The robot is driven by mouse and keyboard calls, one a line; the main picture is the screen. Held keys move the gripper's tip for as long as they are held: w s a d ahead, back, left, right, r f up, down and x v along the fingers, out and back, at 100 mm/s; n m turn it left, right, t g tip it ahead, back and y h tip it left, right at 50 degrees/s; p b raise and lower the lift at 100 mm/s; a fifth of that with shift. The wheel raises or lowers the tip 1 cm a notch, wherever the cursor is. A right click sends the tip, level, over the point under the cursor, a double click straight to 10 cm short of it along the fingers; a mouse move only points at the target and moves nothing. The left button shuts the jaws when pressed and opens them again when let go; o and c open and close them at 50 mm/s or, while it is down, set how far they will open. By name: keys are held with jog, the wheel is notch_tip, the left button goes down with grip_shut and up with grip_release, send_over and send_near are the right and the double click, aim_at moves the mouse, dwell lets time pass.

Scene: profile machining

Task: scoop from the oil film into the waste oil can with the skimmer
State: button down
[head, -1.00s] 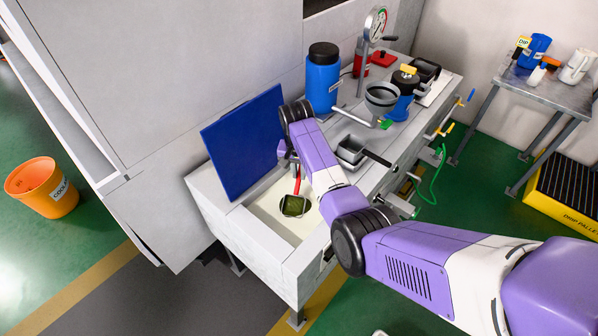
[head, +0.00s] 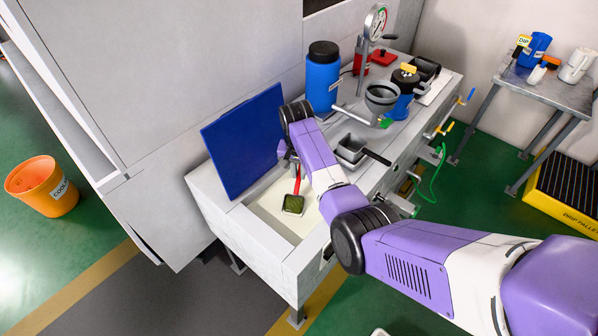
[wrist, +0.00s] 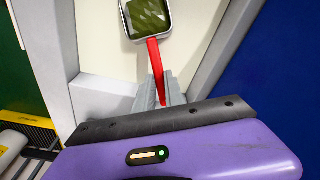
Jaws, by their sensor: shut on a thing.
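The skimmer has a red handle (wrist: 156,72) and a square metal-rimmed pan (head: 293,204) holding mottled green oil, which also shows in the wrist view (wrist: 149,17). My gripper (head: 291,157) is shut on the red handle, with the pan hanging beyond its fingers (wrist: 160,92). The pan is over the cream-coloured open tank (head: 240,218); its exact height above the liquid is hard to tell. No separate oil film is clear on the liquid. A blue can with a dark top (head: 402,103) stands on the bench behind a grey funnel; I cannot read a label naming the waste oil can.
A blue upright panel (head: 243,142) borders the tank. Along the bench are a blue canister (head: 322,80), the grey funnel (head: 382,96), a small grey open tray (head: 352,149) and a dial gauge (head: 376,22). An orange bucket (head: 42,186) stands on the floor.

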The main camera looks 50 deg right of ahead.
notch_tip(320, 180, up, 5)
jog(key=p, duration=0.4)
jog(key=shift+p, duration=0.4)
jog(key=shift+r, duration=0.1)
notch_tip(320, 180, up, 3)
jog(key=shift+f+p, duration=0.2)
jog(key=shift+p, duration=0.35)
notch_tip(320, 180, up, 2)
jog(key=shift+r, duration=0.1)
